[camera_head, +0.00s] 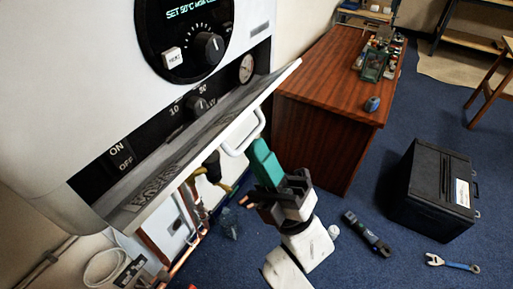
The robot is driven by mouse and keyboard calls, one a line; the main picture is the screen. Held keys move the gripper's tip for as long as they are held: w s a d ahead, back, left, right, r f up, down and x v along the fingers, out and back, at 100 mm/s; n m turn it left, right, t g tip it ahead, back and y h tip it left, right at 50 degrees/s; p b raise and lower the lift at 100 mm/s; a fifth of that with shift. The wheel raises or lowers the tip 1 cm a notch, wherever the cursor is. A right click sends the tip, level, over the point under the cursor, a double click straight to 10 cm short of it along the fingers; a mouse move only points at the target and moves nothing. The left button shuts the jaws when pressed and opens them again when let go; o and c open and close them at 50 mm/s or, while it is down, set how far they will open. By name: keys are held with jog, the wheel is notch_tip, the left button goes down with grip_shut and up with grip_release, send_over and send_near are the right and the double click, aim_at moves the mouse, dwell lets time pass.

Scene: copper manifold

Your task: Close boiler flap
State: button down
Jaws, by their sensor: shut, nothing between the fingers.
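The white boiler (70,90) fills the upper left. Its flap (195,140) is open and slants outward from the front below the control panel. The flap's far edge is raised at the right, and a white bar handle (238,150) hangs from its outer side. My gripper (260,145) has teal fingers, held together and empty. It points up beneath the flap's outer edge, just right of the handle. I cannot tell whether the fingertips touch the handle or the flap.
A wooden cabinet (320,110) with small items on top stands behind at the right. A black toolbox (430,190), a dark tool (366,233) and a wrench (452,263) lie on the blue floor. Copper pipes (185,258) run below the boiler.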

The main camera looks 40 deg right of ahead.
aim_at(245, 117)
notch_tip(245, 117, up, 3)
jog(key=g+p, duration=0.3)
jog(key=shift+r, duration=0.1)
jog(key=shift+w+r+g+h+p, duration=0.15)
jog(key=shift+r+g+h+p, duration=0.35)
jog(key=shift+p, duration=0.3)
jog(key=shift+w+a+r, duration=0.2)
jog(key=shift+w+r, duration=0.3)
jog(key=shift+r, duration=0.3)
jog(key=shift+w+a+r, duration=0.15)
jog(key=shift+w+r, duration=0.3)
jog(key=shift+r, duration=0.35)
